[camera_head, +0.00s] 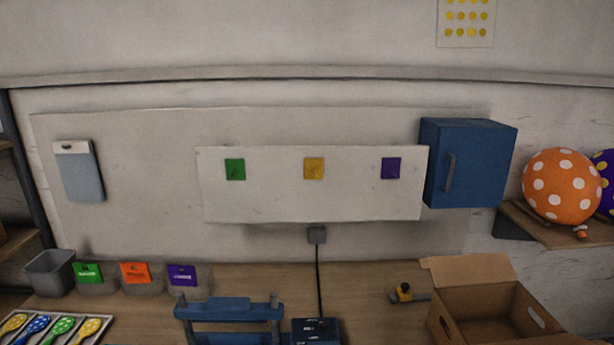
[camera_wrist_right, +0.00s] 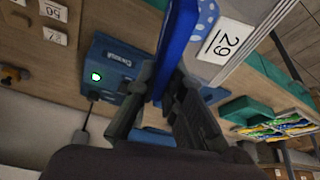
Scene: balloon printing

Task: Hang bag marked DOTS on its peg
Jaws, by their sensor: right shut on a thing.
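In the wrist view my right gripper (camera_wrist_right: 170,95) is shut on a thin blue flat thing (camera_wrist_right: 178,45), seen nearly edge-on. I cannot tell whether it is the bag, and no DOTS marking is readable. In the head view a white board (camera_head: 270,205) on the wall carries a green square (camera_head: 235,169), a yellow square (camera_head: 314,168) and a purple square (camera_head: 391,168). Any pegs there are too small to make out. Neither gripper shows in the head view.
A blue cabinet (camera_head: 482,165) hangs right of the board. Below are a blue frame (camera_head: 230,308), an open cardboard box (camera_head: 490,312), labelled bins with a green label (camera_head: 88,272), and a spoon tray (camera_head: 97,338). The wrist view shows a blue device (camera_wrist_right: 110,68) with a lit green spot.

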